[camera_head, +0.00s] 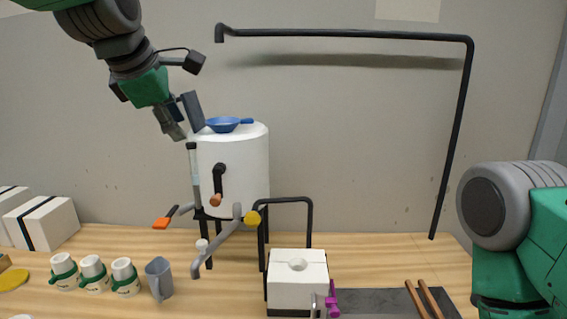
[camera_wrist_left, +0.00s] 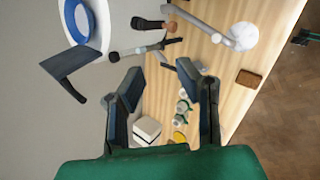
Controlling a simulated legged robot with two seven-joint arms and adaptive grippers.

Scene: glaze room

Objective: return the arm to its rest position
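My left arm comes in from the top left in the head view. Its left gripper (camera_head: 186,117) is in the air at the upper left of the white cylindrical tank (camera_head: 245,165), close to the blue pan (camera_head: 222,125) on the tank's top. In the left wrist view the two fingers (camera_wrist_left: 158,82) stand apart with nothing held between them. The tank (camera_wrist_left: 120,35) and the blue pan (camera_wrist_left: 76,20) show beyond the fingers at the upper left. Part of my right arm shows at the right edge of the head view; its gripper is out of view.
Levers and pipes project from the tank's front. White cups with green bands (camera_head: 93,272), a grey jug (camera_head: 158,279), white boxes (camera_head: 42,222) and a white block (camera_head: 297,277) stand on the wooden table (camera_head: 378,255). A black pipe frame (camera_head: 345,34) spans the wall above.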

